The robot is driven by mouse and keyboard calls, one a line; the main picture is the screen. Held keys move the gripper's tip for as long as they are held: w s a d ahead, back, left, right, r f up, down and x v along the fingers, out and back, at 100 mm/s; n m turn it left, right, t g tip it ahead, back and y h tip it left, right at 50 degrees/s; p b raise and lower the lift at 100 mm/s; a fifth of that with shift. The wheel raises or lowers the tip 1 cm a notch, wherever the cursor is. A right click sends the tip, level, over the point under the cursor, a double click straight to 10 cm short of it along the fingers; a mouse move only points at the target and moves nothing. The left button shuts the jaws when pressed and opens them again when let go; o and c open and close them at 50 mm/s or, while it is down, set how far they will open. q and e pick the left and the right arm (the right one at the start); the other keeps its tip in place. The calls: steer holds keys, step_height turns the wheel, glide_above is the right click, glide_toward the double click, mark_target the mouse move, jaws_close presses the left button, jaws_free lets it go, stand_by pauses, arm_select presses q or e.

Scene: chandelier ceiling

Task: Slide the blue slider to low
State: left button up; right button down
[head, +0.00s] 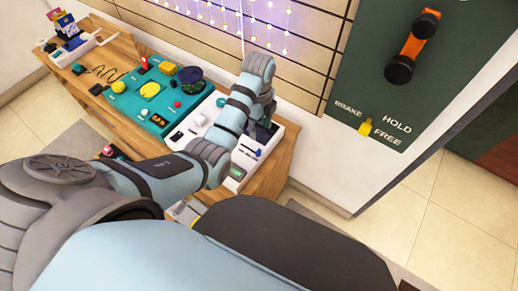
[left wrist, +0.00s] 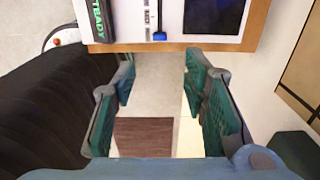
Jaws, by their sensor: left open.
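The blue slider (left wrist: 159,36) sits at the end of a narrow slot in a white panel (left wrist: 126,27) at the top of the left wrist view. In the head view the slider (head: 258,152) is a small blue spot on the white panel at the right end of the bench. Any low mark is too small to read. My left gripper (left wrist: 158,88) is open and empty, apart from the slider, with floor showing between its fingers. In the head view its wrist (head: 267,104) hangs by the panel, with the fingertips hard to make out. My right gripper is out of view.
The wooden bench (head: 272,178) also bears a teal board (head: 131,96) with several small objects. A green wall panel (head: 437,62) stands at the right.

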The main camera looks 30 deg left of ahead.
mark_target(258, 151)
arm_select(q)
step_height(258, 151, down, 14)
steer(key=b, duration=0.4)
steer(key=shift+b, duration=0.4)
steer(key=shift+r, duration=0.1)
jaws_close()
